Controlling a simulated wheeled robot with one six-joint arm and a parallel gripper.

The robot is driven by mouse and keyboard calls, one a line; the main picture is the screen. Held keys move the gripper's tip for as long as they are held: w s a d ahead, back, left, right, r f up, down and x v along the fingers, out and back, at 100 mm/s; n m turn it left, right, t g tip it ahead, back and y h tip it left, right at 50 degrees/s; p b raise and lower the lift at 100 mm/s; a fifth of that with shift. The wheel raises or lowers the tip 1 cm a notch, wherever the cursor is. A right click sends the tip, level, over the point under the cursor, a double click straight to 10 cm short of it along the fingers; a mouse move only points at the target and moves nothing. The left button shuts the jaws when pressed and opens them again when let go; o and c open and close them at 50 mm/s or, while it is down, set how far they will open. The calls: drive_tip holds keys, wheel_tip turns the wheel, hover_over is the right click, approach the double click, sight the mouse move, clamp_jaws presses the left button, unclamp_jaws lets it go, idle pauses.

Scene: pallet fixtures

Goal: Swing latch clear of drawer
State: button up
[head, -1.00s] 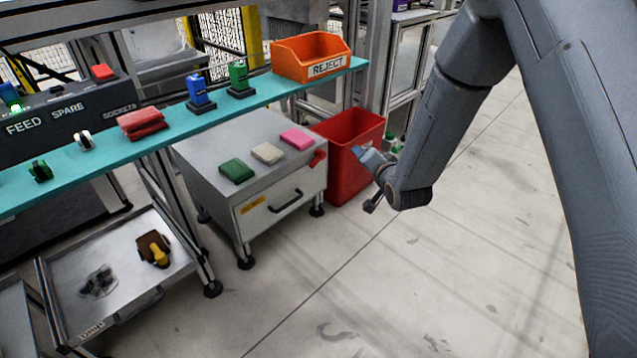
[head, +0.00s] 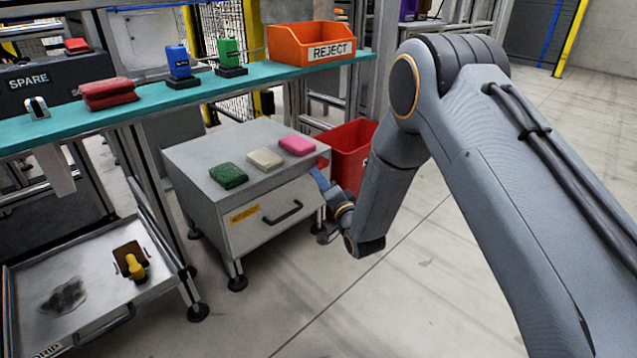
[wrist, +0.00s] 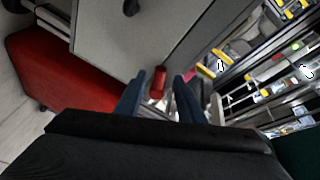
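The red latch (head: 323,162) sits at the upper right corner of the grey cabinet's drawer front (head: 270,215), partly behind my gripper. In the wrist view the latch (wrist: 159,78) shows just beyond and between my two blue fingertips. My gripper (wrist: 156,84) is open, its fingers apart with nothing held. In the head view my gripper (head: 321,180) is beside the right end of the drawer front. Whether it touches the latch I cannot tell.
Green (head: 228,175), cream (head: 264,159) and pink (head: 297,146) blocks lie on the cabinet top. A red bin (head: 352,145) stands right behind the cabinet. A teal shelf (head: 190,97) with an orange reject bin (head: 310,44) runs above. Floor in front is clear.

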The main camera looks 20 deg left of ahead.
sight(319, 167)
drive_tip(key=shift+b+x, duration=0.45)
drive_tip(key=shift+x, duration=0.85)
clamp_jaws()
wheel_tip(319, 167, up, 2)
drive_tip(key=m+g+p, duration=0.1)
drive_tip(key=m+p, duration=0.2)
drive_tip(key=p, duration=0.3)
drive_tip(key=shift+s+h, duration=0.15)
drive_tip(key=shift+h, duration=0.25)
drive_tip(key=shift+r+m+g+p, duration=0.15)
drive_tip(key=shift+m+g+p, duration=0.25)
drive_tip(key=shift+m+p, duration=0.45)
unclamp_jaws()
